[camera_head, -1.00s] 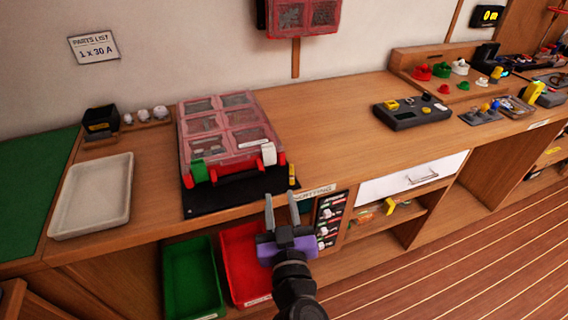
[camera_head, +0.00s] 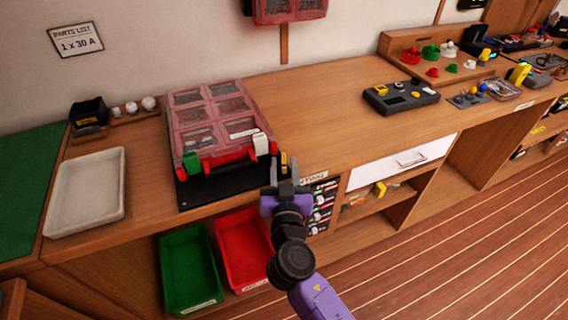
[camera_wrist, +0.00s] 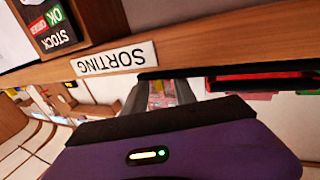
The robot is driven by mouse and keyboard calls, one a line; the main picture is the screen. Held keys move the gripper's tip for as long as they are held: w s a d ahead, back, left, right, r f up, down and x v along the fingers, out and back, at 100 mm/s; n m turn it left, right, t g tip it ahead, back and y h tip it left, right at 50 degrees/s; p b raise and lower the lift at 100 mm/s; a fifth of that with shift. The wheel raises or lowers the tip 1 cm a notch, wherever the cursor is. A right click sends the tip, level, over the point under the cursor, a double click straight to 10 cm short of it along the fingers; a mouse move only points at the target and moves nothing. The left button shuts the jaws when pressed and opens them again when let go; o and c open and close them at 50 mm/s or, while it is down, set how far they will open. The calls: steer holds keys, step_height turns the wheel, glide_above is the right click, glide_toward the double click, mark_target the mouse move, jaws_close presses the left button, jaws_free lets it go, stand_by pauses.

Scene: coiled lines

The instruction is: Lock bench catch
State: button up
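A small black and yellow piece (camera_head: 283,160), which looks like the bench catch, stands at the bench's front edge by the right corner of a black mat (camera_head: 225,183). Its exact position is too small to tell. A clear-lidded case (camera_head: 213,110) with a red handle, a green latch (camera_head: 191,162) and a white latch (camera_head: 261,144) lies on the mat. My gripper (camera_head: 284,169) is open at the front edge, its fingertips close to the black and yellow piece and apparently empty. In the wrist view its fingers (camera_wrist: 168,93) point at the edge beside the SORTING label (camera_wrist: 114,59).
A green bin (camera_head: 190,270) and a red bin (camera_head: 244,248) sit below the bench edge. A pale tray (camera_head: 86,190) lies at the left. A white drawer (camera_head: 403,162) is at the right. The bench top right of the case is largely clear.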

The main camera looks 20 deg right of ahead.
steer(key=shift+w, duration=0.15)
jaws_close()
steer(key=shift+d+y, duration=0.15)
steer(key=shift+y, duration=0.15)
steer(key=shift+n+y, duration=0.5)
steer(key=n+y+p, duration=0.1)
steer(key=t+y+p, duration=0.1)
steer(key=p, duration=0.1)
steer(key=shift+r+n+y+p, duration=0.25)
steer(key=shift+n+y+p, duration=0.05)
steer(key=shift+n+y, duration=0.1)
steer(key=n+y+p, duration=0.1)
steer(key=p, duration=0.2)
steer(key=shift+f, duration=0.1)
steer(key=shift+a+f+y+p, duration=0.2)
steer(key=shift+y+p, duration=0.2)
steer(key=shift+y, duration=0.2)
